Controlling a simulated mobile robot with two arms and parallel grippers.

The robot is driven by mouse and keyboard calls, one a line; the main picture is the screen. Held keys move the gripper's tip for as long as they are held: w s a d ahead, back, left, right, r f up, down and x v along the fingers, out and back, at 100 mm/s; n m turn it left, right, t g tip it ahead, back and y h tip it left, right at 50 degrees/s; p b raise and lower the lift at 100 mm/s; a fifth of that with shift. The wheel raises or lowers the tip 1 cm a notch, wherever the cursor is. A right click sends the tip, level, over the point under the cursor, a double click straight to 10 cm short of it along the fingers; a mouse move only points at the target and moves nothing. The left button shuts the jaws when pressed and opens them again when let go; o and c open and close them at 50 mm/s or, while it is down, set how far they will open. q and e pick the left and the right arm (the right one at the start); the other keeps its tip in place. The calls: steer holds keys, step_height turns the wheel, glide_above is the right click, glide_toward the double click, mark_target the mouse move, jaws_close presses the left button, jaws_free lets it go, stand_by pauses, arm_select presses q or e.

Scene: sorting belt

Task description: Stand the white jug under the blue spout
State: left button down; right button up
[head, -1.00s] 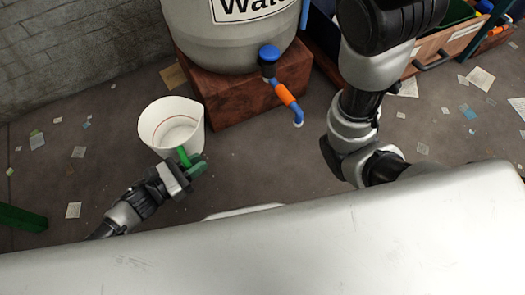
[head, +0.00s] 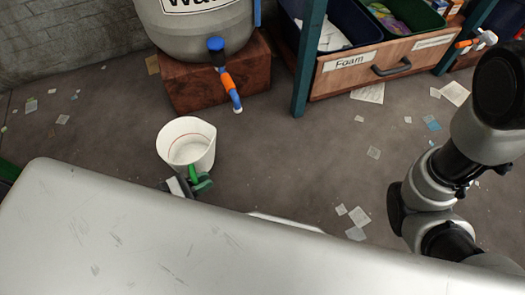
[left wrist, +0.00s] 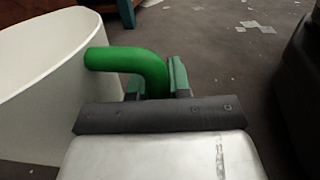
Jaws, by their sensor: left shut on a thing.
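The white jug (head: 176,151) has an open top, a red line inside and a green handle (head: 194,172). It is upright, and I cannot tell whether its base touches the floor. My left gripper (head: 198,184) is shut on the handle. In the left wrist view, the handle (left wrist: 128,62) passes between the green fingers (left wrist: 155,85), with the jug wall (left wrist: 35,100) at left. The blue spout (head: 236,101) ends an orange-banded pipe from the water barrel (head: 205,40). The jug is nearer me and left of the spout, not under it. My right gripper is not in view.
The barrel stands on a reddish-brown block (head: 195,90). Right of it are a teal post (head: 309,60) and a wooden drawer labelled Foam (head: 340,82). Paper scraps (head: 355,218) lie on the floor. The floor between jug and spout is clear.

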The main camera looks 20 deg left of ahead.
arm_select(q)
steer(key=f+b+x, duration=0.1)
steer(key=b+x, duration=0.2)
steer(key=x, duration=0.2)
steer(key=f+b+x, duration=0.1)
steer(key=b+x, duration=0.2)
steer(key=x, duration=0.3)
steer(key=f+b+x, duration=0.1)
steer(key=b+x, duration=0.2)
steer(key=x, duration=0.3)
steer(key=shift+w+a+f, duration=0.1)
steer(key=shift+f, duration=0.35)
steer(key=shift+f+b, duration=0.15)
steer(key=shift+b, duration=0.15)
steer(key=c, duration=1.1)
jaws_free()
steer(key=shift+o, duration=0.2)
